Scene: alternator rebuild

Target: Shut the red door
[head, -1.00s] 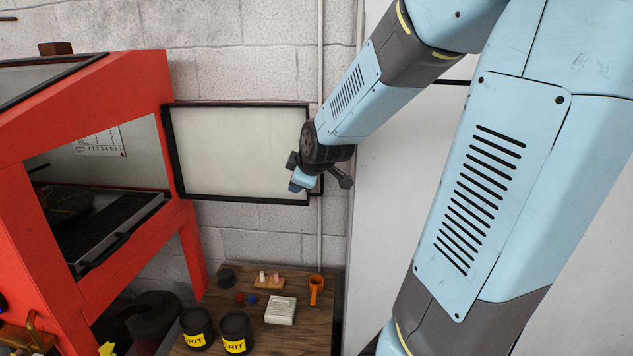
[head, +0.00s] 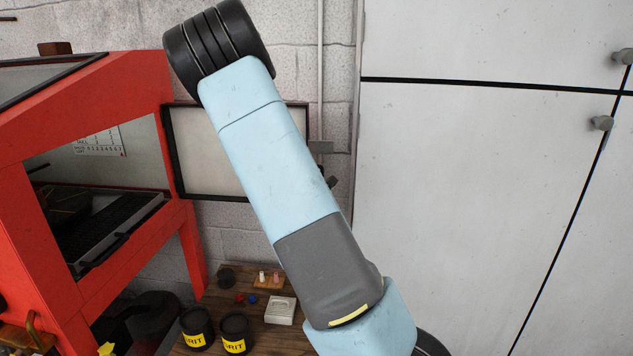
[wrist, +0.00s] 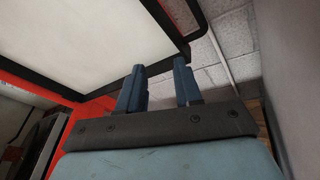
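The red cabinet (head: 100,85) stands at left in the head view, its dark inside visible. Its door (head: 185,150), a pale panel in a black frame, stands open, sticking out to the right from the cabinet's right edge. My arm covers much of the door. In the wrist view, the pale door panel (wrist: 80,40) and its black frame fill the upper left. My gripper (wrist: 159,85) has its two blue fingers apart with nothing visible between them. The right fingertip is close to the frame's lower corner; I cannot tell whether they touch. The gripper is largely hidden in the head view.
A wooden bench (head: 265,335) below the door carries grit tubs (head: 235,330), a white box (head: 281,310) and small parts. A block wall (head: 240,240) stands behind. A tall white cupboard (head: 470,200) stands at right, and a thin pipe (head: 320,60) runs up the wall.

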